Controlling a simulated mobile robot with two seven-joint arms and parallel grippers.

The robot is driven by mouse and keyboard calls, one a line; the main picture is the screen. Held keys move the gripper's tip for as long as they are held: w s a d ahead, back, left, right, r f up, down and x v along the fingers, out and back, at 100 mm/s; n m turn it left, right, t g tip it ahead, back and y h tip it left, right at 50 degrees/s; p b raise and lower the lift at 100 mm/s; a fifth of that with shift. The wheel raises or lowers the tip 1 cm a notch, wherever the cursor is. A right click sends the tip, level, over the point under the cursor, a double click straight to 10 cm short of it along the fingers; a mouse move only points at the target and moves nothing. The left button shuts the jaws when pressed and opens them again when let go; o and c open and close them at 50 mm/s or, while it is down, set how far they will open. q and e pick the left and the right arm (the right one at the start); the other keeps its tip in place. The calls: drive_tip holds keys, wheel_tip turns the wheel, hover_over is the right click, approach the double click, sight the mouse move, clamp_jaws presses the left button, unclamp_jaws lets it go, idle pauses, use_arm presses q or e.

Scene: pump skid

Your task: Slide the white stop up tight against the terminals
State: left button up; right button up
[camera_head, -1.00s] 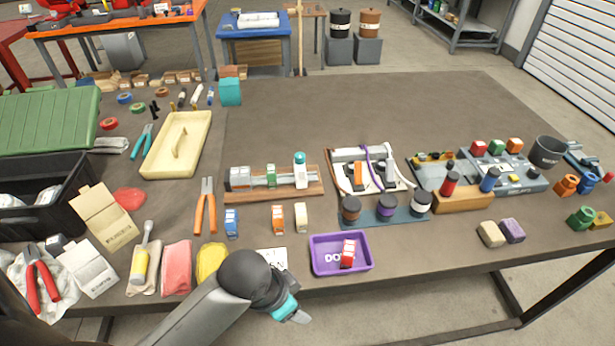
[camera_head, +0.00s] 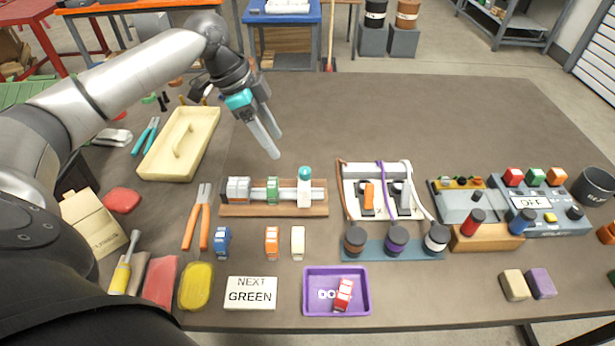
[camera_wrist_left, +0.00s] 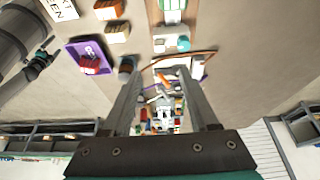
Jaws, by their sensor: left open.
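The white stop (camera_head: 304,190) with a teal knob stands on the right part of a metal rail on a wooden board (camera_head: 230,211). A green terminal (camera_head: 273,190) sits on the rail to its left, with bare rail between them. Grey terminals (camera_head: 238,189) sit at the rail's left end, apart from the green one. My left gripper (camera_head: 275,145) is open and empty, above the table behind the rail. The left wrist view also shows the white stop (camera_wrist_left: 160,47) and green terminal (camera_wrist_left: 172,16) beyond the fingers.
Loose blue (camera_head: 222,241), orange (camera_head: 272,242) and white (camera_head: 298,242) blocks stand in front of the board. A "NEXT GREEN" card (camera_head: 251,292) and purple tray (camera_head: 363,291) holding a red block lie nearer. A wired panel (camera_head: 352,205) stands right; pliers (camera_head: 190,230) lie left.

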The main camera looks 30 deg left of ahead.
sight(303, 187)
use_arm(q)
drive_tip(key=b+x, duration=0.2)
drive_tip(key=x, duration=1.3)
clamp_jaws()
idle(1.0)
